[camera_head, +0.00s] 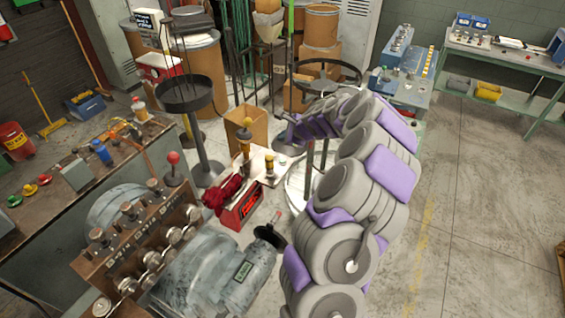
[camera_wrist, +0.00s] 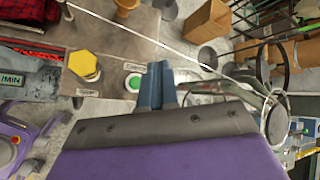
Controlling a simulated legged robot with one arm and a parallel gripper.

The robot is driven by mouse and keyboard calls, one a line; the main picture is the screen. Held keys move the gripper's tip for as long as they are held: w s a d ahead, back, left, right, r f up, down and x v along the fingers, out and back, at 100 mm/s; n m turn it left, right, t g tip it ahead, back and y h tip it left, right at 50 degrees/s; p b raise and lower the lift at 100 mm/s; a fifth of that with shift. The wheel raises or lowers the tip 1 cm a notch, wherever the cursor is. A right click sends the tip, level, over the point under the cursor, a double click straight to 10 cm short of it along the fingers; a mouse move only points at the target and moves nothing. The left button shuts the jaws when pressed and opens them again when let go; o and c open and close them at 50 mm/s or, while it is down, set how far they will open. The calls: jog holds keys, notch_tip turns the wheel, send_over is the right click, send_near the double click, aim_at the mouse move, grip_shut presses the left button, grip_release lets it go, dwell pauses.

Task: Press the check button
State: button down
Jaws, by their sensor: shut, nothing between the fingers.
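In the wrist view a round green button (camera_wrist: 134,82) with a white ring sits on a pale panel (camera_wrist: 115,40). A small label above it seems to read "Check". My gripper (camera_wrist: 161,70) is shut and empty, its blue fingers just right of the green button in that picture. I cannot tell the height between fingertips and panel. In the head view my gripper (camera_head: 285,143) hangs at the end of my arm by the panel (camera_head: 262,163), and the green button is too small to make out clearly.
A yellow hexagonal knob (camera_wrist: 84,65) stands left of the green button. Red cloth (camera_head: 222,192) lies at the panel's left side. A dark round stand (camera_head: 184,95) and a cardboard box (camera_head: 246,130) are behind. A lever bank (camera_head: 140,245) stands at lower left. Floor at right is clear.

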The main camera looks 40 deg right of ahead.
jog(key=b, duration=0.5)
send_over(284, 162)
notch_tip(284, 162, down, 6)
jog(key=shift+w+d+f, duration=0.1)
jog(key=shift+w+f, duration=0.05)
jog(key=shift+f, duration=0.65)
jog(key=shift+f, duration=0.7)
dwell(1.9)
jog(key=shift+r+p, duration=0.8)
jog(key=shift+p, duration=0.05)
jog(key=shift+r, duration=0.1)
notch_tip(284, 162, up, 5)
jog(key=p, duration=0.4)
jog(key=shift+p, duration=0.3)
dwell(0.4)
